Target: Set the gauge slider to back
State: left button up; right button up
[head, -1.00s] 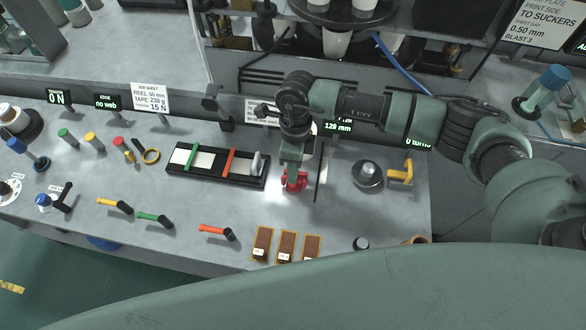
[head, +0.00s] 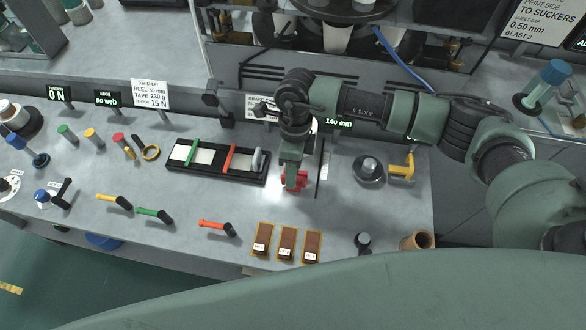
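A red slider knob (head: 302,180), taken to be the gauge slider, sits on the bench just left of a thin dark upright strip (head: 322,168). My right gripper (head: 293,182) points down at it from above, its fingers around the knob, and appears shut on it. The gripper hides part of the knob and the track below it. The display (head: 338,121) behind reads about 140 mm. My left gripper is not in view.
A black frame (head: 190,172) with green and red bars and a grey knob lies just left of the gripper. A round metal piece (head: 368,168) and a yellow handle (head: 408,165) stand to the right. Bench between is clear.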

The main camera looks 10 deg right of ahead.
jog(key=shift+w+r, duration=0.1)
notch_tip(320, 180, up, 8)
jog(key=w+b, duration=0.1)
jog(key=b, duration=0.1)
jog(key=shift+d+f+b, duration=0.25)
jog(key=shift+d+b, duration=0.05)
jog(key=shift+b, duration=0.1)
